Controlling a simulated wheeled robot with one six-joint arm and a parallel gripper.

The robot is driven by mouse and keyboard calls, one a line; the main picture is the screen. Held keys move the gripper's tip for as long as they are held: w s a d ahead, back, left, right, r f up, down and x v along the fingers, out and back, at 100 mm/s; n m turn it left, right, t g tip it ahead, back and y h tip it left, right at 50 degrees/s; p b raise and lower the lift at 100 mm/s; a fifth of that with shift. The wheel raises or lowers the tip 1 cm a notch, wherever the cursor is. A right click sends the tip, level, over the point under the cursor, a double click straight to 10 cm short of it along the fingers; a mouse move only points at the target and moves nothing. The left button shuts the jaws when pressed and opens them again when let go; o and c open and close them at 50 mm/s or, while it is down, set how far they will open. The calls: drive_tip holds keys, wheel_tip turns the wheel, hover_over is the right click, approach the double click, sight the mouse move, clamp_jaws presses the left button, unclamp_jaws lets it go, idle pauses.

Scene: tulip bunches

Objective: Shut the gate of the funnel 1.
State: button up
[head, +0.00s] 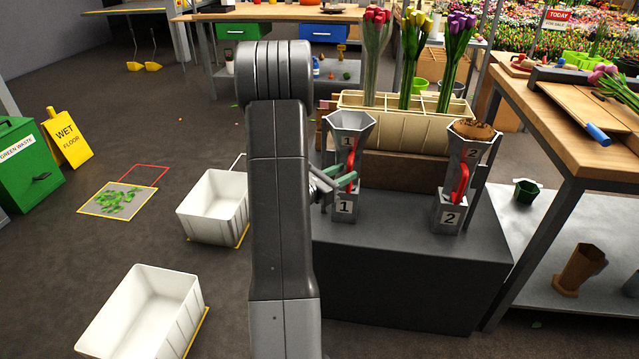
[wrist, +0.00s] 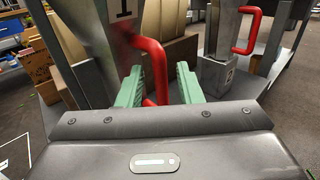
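Funnel 1 (head: 348,124) is a grey metal hopper marked 1 on the dark stand, with its spout base (head: 344,207) below. Its red gate handle (head: 351,167) is partly covered by my fingers in the head view. My gripper (head: 338,182) reaches in from the left at handle height. In the wrist view its green fingers (wrist: 159,88) are apart, with the bent red handle (wrist: 154,62) between them and gaps on both sides. The handle's lower end is hidden behind my gripper's body. I cannot tell the gate's position inside the funnel.
Funnel 2 (head: 466,150), filled with brown stuff, stands to the right with its own red handle (head: 461,184). A cream divided planter (head: 395,130) with tulips is behind. A wooden table (head: 565,120) stands at right. White bins (head: 148,312) stand on the floor at left.

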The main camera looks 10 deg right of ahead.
sight(348, 171)
drive_tip(key=p+v, duration=0.1)
drive_tip(key=v, duration=0.9)
drive_tip(key=shift+s+a, duration=0.15)
drive_tip(key=shift+a, duration=0.2)
drive_tip(key=shift+d, duration=0.15)
drive_tip(key=b+x, duration=0.1)
drive_tip(key=x, duration=1.2)
drive_tip(key=shift+d+b, duration=0.25)
drive_tip(key=shift+b, duration=0.1)
drive_tip(key=shift+a, duration=0.1)
